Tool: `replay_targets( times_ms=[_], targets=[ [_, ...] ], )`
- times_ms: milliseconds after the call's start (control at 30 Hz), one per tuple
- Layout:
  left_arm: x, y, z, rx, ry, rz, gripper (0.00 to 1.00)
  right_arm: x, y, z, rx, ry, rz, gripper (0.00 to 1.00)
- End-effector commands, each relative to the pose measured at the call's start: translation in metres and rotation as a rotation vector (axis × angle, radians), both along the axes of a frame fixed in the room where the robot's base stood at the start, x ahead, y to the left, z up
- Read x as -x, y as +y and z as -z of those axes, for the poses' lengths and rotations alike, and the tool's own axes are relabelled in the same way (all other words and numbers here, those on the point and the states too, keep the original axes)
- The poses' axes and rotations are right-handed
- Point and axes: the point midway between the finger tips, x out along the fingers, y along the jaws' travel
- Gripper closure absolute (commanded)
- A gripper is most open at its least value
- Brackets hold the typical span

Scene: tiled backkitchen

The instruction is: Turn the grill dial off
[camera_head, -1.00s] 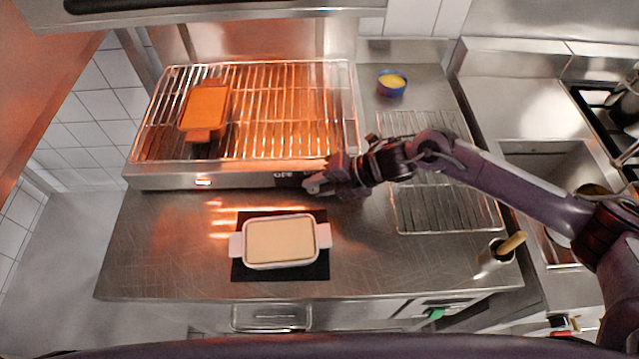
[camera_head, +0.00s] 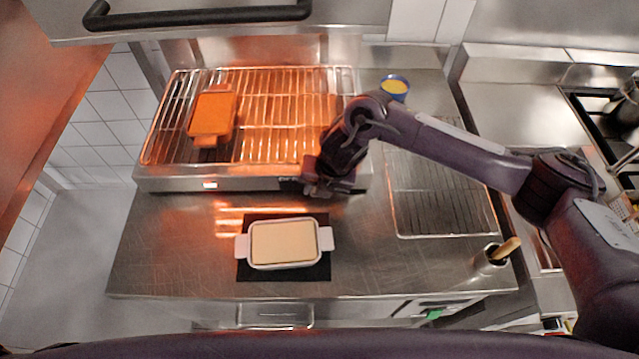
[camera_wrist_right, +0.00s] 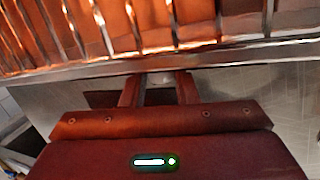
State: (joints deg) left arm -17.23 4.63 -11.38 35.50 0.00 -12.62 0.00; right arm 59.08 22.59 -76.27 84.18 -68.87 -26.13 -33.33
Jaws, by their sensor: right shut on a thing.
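The grill (camera_head: 240,184) stands at the back left of the steel counter, its rack lit by an orange-red glow. A small light (camera_head: 210,185) shines on its front panel. My right gripper (camera_head: 312,186) is at the right part of this front panel, against the black dial area. In the right wrist view its two fingers (camera_wrist_right: 158,82) reach under the grill's front edge (camera_wrist_right: 230,55), with a small pale piece between them. The gripper is shut on the grill dial, which is mostly hidden by the hand. My left gripper is not in view.
An orange-lit dish (camera_head: 212,112) sits on the rack. A white dish (camera_head: 284,243) stands on a black mat (camera_head: 284,274) in front. To the right are a wire rack (camera_head: 440,200), a blue bowl (camera_head: 395,88) and a metal holder (camera_head: 490,257). The front-left counter is clear.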

Motion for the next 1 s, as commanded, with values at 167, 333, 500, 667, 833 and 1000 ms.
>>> replay_targets(
  times_ms=[167, 333, 500, 667, 833, 1000],
  targets=[
    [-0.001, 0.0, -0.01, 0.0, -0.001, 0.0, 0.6, 0.0, 0.005, -0.003, 0.157, -0.001, -0.002, 0.95],
    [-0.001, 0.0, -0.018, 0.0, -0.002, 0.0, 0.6, 0.0, 0.007, -0.003, 0.281, -0.001, -0.001, 0.95],
    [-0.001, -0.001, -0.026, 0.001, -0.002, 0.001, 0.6, 0.0, 0.008, -0.002, 0.368, 0.0, 0.002, 0.95],
    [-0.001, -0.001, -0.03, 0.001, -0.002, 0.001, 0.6, 0.0, 0.008, -0.001, 0.419, 0.002, 0.001, 0.95],
    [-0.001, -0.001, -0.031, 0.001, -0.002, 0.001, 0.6, 0.0, 0.008, 0.001, 0.444, 0.002, 0.003, 0.95],
    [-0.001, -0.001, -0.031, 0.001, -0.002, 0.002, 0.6, 0.0, 0.008, 0.001, 0.449, 0.003, 0.003, 0.95]
  ],
)
